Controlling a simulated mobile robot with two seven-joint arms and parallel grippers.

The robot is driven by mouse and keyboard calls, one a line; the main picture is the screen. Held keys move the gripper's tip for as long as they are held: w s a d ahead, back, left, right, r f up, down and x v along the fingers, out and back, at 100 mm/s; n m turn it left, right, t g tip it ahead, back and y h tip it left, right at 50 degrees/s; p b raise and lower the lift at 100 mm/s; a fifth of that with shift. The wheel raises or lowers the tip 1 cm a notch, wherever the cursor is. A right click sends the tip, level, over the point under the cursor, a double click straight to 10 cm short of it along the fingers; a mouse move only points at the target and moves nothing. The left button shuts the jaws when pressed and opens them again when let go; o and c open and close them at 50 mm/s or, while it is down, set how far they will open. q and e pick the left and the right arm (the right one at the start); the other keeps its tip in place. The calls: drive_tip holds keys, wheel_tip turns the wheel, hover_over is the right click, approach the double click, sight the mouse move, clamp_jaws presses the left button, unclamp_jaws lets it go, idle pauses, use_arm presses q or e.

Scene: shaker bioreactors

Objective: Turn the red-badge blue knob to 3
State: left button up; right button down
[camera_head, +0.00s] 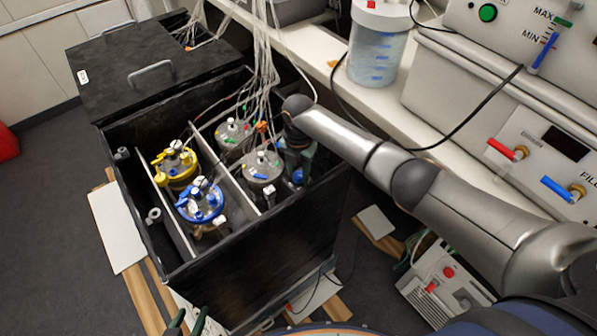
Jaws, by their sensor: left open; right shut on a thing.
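My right arm reaches in from the right over the black box. My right gripper (299,165) points down at the box's right side and is shut on a small blue knob (297,177), which is mostly hidden by the fingers. No red badge or knob scale can be made out there. A grey-lidded vessel (262,166) stands just left of the gripper. My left gripper (188,324) shows only as two dark green fingertips at the bottom edge; they are apart and empty.
The open black box (268,262) also holds a yellow-fitted vessel (175,161), a blue-fitted vessel (201,203) and another grey-lidded vessel (233,132). Cables hang from above. A clear jar (377,52) stands on the shelf; red (508,150) and blue (563,189) valve handles are at right.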

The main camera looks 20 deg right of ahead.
sight(298, 175)
drive_tip(key=n+b, duration=0.1)
drive_tip(key=n, duration=0.5)
drive_tip(key=shift+n, duration=0.3)
drive_tip(key=n+b, duration=0.1)
drive_tip(key=n, duration=0.5)
idle(0.4)
drive_tip(key=c, duration=0.5)
unclamp_jaws()
drive_tip(key=shift+c, duration=0.2)
drive_tip(key=shift+r, duration=0.1)
wheel_tip(298, 175, up, 12)
drive_tip(key=shift+r, duration=0.2)
